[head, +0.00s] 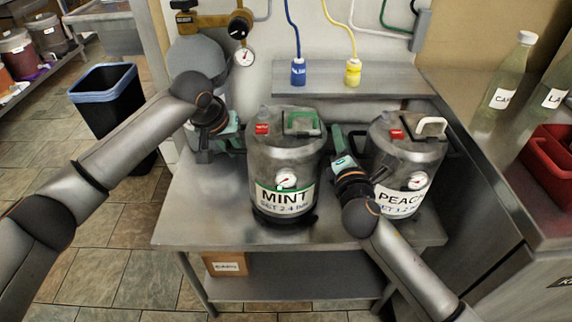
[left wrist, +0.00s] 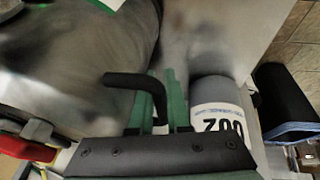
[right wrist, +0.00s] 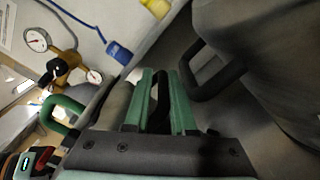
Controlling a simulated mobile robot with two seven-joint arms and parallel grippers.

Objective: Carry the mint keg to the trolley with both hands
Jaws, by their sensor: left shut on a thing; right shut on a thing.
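The mint keg (head: 283,165) is a grey metal keg with a MINT label, a gauge and a green top handle. It is upright at the steel table; I cannot tell whether its base touches the top. My left gripper (head: 234,124) is shut on the keg's black side handle, which shows between the green fingers in the left wrist view (left wrist: 150,100). My right gripper (head: 339,142) is shut on the opposite black side handle, seen between the fingers in the right wrist view (right wrist: 160,100). No trolley is clearly in view.
The peach keg (head: 408,160) stands close to my right gripper; its side handle (right wrist: 215,75) is near my fingers. A grey cylinder (left wrist: 215,95) stands beside my left gripper. A raised shelf (head: 350,80) is behind the kegs. A black bin (head: 105,100) is left of the table (head: 215,215).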

